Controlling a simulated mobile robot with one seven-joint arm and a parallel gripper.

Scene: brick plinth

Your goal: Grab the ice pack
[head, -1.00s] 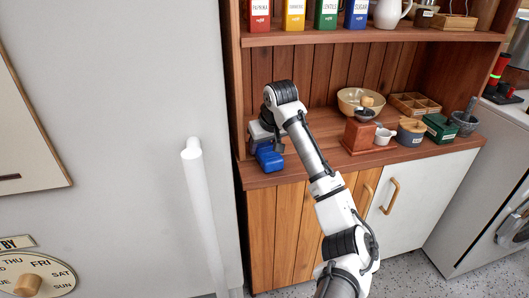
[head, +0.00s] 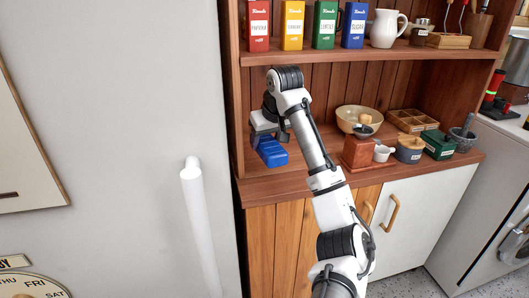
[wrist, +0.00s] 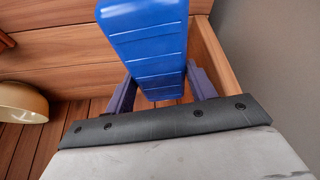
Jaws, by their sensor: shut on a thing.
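The ice pack (head: 271,151) is a blue, ribbed block. In the head view it is at the left end of the wooden counter, under my wrist, and looks raised off the surface. My gripper (wrist: 160,88) is shut on it; in the wrist view the ice pack (wrist: 148,45) stands out between the two dark fingers. In the head view the fingertips are hidden behind my wrist and the ice pack.
The wooden counter (head: 300,183) also bears a cream bowl (head: 352,113), a red-brown grinder (head: 357,153), a blue-grey pot (head: 409,150) and a green box (head: 438,145). A shelf (head: 350,53) with coloured tins is above. A side panel and wall are close at left.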

